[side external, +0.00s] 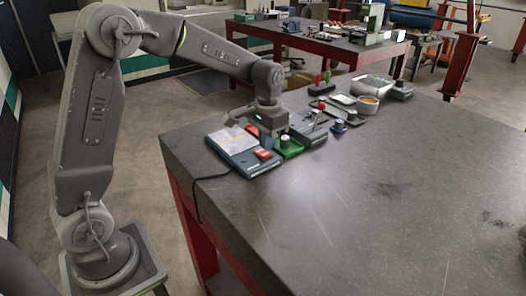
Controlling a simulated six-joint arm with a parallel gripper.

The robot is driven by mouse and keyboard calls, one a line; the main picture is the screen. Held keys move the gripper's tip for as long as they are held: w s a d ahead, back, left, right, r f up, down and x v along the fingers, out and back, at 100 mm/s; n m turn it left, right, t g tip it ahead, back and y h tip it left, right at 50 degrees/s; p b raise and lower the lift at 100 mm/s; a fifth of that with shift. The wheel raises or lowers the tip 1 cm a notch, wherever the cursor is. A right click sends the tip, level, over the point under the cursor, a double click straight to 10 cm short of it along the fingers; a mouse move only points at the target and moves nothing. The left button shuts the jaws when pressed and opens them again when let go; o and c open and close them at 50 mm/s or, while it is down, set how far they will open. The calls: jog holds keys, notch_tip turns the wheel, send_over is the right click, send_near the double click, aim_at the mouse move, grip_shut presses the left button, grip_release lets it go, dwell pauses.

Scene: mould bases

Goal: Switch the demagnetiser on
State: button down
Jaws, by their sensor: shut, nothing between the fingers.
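The demagnetiser seems to be the flat blue-grey box (236,166) at the near left corner of the dark table, with a pale plate on top and a cable over the table edge. A red switch (263,154) sits on its right part; I cannot tell which way it is set. My gripper (275,135) is shut and empty, pointing down just behind and right of the box, above the switch's far side. Its fingertips are small and partly hidden, so contact cannot be told.
A green block with a dark knob (288,147) stands right beside the box. The table's (400,210) front and right are clear.

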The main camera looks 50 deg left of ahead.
jog(key=shift+f, duration=1.35)
dwell(0.5)
jog(key=shift+r, duration=3.55)
jog(key=shift+s+r, duration=0.1)
jog(key=s+d+r+t, duration=0.2)
jog(key=s+d, duration=0.1)
jog(key=s, duration=0.8)
jog(key=s+d+r+t, duration=0.2)
jog(key=s+d+t, duration=0.1)
jog(key=s, duration=0.9)
jog(key=shift+d+r+t, duration=0.15)
jog(key=shift+d+t, duration=0.15)
jog(key=shift+d, duration=0.1)
